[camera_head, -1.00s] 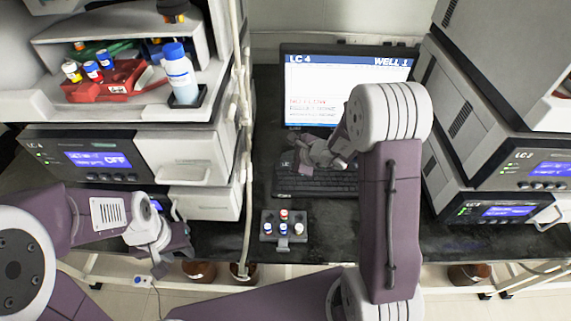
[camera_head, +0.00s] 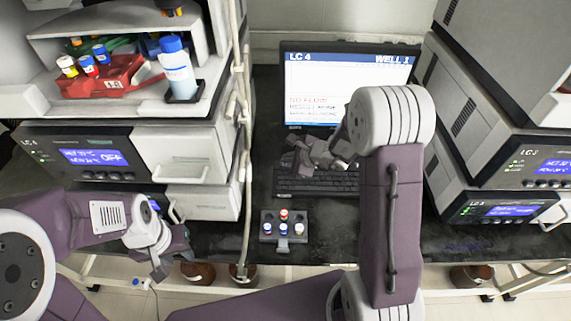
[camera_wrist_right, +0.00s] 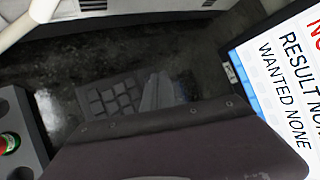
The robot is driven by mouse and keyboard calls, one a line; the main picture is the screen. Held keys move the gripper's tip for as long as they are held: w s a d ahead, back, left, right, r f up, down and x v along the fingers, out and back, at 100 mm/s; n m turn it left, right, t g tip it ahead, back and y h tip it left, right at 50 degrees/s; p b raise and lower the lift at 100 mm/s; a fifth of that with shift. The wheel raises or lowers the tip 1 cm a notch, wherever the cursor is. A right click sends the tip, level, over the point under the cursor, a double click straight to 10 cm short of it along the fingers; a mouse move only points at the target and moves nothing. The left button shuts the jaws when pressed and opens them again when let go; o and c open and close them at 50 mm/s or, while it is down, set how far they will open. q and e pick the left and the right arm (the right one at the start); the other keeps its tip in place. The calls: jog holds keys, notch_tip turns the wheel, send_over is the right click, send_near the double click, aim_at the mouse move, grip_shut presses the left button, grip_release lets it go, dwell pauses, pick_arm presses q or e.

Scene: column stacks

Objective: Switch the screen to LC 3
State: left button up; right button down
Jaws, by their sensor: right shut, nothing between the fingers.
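The screen (camera_head: 345,88) stands at the back centre. Its blue header reads LC 4 and WELL 1, with a red line that looks like NO FLOW. In the right wrist view the tilted screen (camera_wrist_right: 285,85) shows RESULT and WANTED NONE. The black keyboard (camera_head: 320,184) lies in front of the screen. My right gripper (camera_head: 298,156) is shut and empty, above the keyboard's left end. A block of keys (camera_wrist_right: 112,98) shows in the right wrist view; I cannot tell whether my fingers touch any. My left gripper (camera_head: 162,268) hangs at lower left, away from the screen; its jaws are unclear.
A small vial rack (camera_head: 268,238) stands in front of the keyboard. Instrument stacks stand on both sides, the left one (camera_head: 90,150) showing OFF and the right one (camera_head: 500,205) with lit displays. A red tray of vials (camera_head: 105,82) sits upper left. Pale tubing (camera_head: 243,130) runs beside the left stack.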

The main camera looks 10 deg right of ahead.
aim_at(288, 166)
jog(key=shift+f+b, duration=0.4)
jog(key=shift+b, duration=0.05)
dwell(0.3)
jog(key=shift+r, duration=0.1)
jog(key=shift+r+p, duration=0.5)
jog(key=shift+r, duration=0.3)
notch_tip(288, 166, up, 5)
jog(key=p, duration=0.4)
dwell(0.4)
dwell(1.4)
